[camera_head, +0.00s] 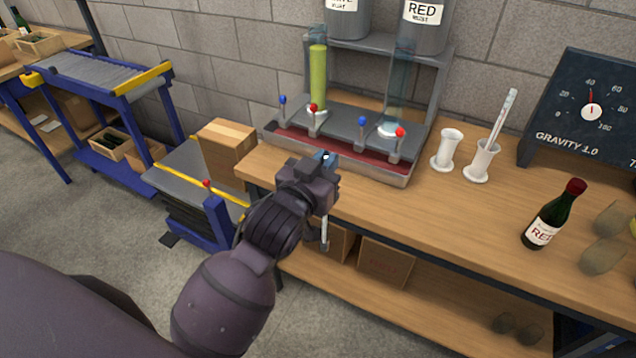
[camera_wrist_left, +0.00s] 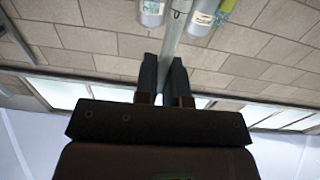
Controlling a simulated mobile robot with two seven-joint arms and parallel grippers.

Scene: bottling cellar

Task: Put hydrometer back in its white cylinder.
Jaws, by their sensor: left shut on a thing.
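My left gripper (camera_head: 325,163) is in front of the front edge of the wooden bench, left of the white cylinders. It is shut on a thin pale rod, which looks like the hydrometer (camera_head: 324,232); its lower end hangs below the gripper. In the left wrist view the hydrometer (camera_wrist_left: 173,38) stands out from between the fingers (camera_wrist_left: 166,80). An empty-looking white cylinder (camera_head: 447,152) stands upright on the bench. To its right, a second white cylinder (camera_head: 480,167) holds a slim, tilted glass stick (camera_head: 504,118). My right gripper is not in view.
A filling stand (camera_head: 400,172) with red and blue taps stands behind my left gripper. A red-capped bottle (camera_head: 553,217) and a dark gravity gauge board (camera_head: 590,105) are at the right. A cardboard box (camera_head: 227,146) stands left of the bench. The bench front before the cylinders is clear.

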